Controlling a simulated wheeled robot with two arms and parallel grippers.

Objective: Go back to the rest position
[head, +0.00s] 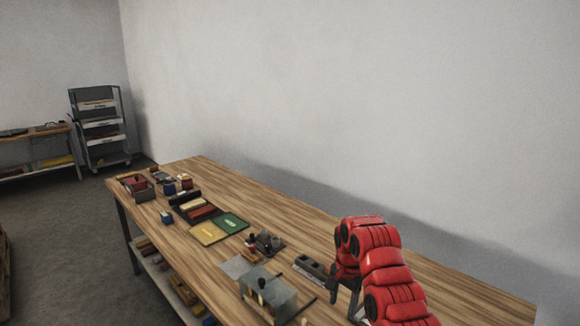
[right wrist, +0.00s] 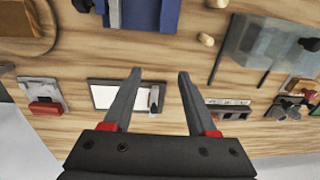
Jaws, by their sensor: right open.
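My right gripper (head: 344,294) hangs at the end of the red arm above the right part of the long wooden table (head: 455,284). In the right wrist view my right gripper (right wrist: 159,73) has its two grey fingers spread apart, with nothing between them. A white plate in a dark frame (right wrist: 106,97) lies below the fingers and is partly covered by the left one. My left gripper is not in view.
A grey box (head: 270,291) stands left of the right gripper, and a dark slotted block (head: 309,267) lies between them. Yellow (head: 208,232) and green (head: 231,223) mats lie farther left. The back right tabletop is mostly clear, beside a wall. A shelf cart (head: 100,130) stands far left.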

